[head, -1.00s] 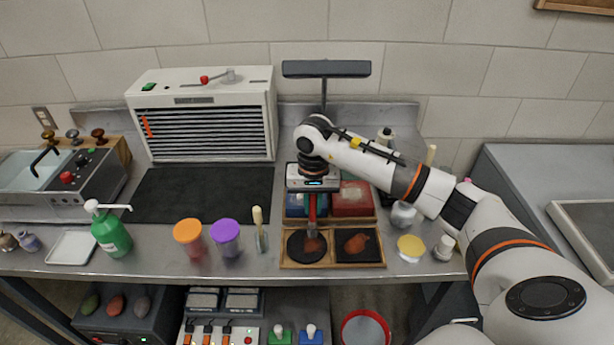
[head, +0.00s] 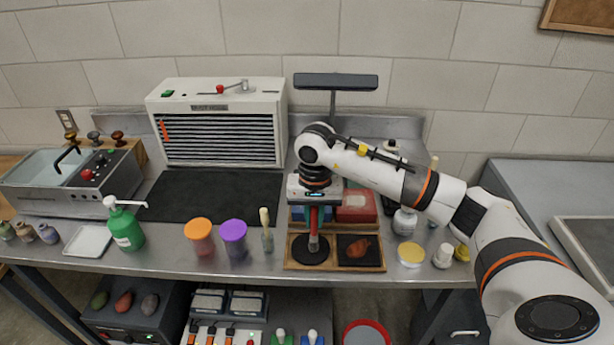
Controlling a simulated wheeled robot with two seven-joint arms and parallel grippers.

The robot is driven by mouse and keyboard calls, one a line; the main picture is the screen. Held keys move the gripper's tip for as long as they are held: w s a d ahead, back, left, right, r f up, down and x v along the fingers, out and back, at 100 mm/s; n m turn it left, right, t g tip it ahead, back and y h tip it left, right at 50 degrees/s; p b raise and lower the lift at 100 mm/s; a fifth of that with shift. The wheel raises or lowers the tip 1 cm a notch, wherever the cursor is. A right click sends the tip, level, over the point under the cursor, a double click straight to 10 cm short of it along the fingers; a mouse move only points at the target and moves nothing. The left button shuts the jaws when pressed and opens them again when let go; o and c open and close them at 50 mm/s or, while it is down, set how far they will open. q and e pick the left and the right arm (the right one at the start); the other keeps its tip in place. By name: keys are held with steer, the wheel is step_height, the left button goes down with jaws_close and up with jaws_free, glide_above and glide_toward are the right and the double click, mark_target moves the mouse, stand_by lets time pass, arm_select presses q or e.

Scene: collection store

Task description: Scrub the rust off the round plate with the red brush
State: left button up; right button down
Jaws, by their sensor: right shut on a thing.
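The round plate (head: 299,255) is dark and lies flat in the left compartment of a shallow wooden tray (head: 333,268). My right gripper (head: 314,217) is above it, pointing down and shut on the red brush (head: 314,238). The brush is upright and its lower end is over the plate, seemingly touching it; exact contact is hard to tell. Brush and gripper hide part of the plate, and I see no clear rust patch on what shows. A square dark plate with an orange-brown patch (head: 358,249) lies in the right compartment. My left gripper is out of view.
Jars with orange (head: 199,236) and purple (head: 234,237) lids and a pale-handled brush (head: 267,232) stand left of the tray. A yellow-lidded jar (head: 411,254) stands right. Behind are red (head: 356,207) and blue boxes. The black mat (head: 215,194) is clear.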

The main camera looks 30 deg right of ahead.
step_height(320, 180, up, 2)
steer(key=shift+d+p, duration=0.1)
steer(key=shift+p, duration=0.3)
steer(key=shift+s+r+p, duration=0.15)
steer(key=shift+r+p, duration=0.2)
steer(key=shift+r, duration=0.75)
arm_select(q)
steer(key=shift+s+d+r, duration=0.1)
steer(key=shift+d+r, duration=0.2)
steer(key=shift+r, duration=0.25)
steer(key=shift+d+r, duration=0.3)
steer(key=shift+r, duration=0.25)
arm_select(e)
steer(key=shift+r, duration=0.1)
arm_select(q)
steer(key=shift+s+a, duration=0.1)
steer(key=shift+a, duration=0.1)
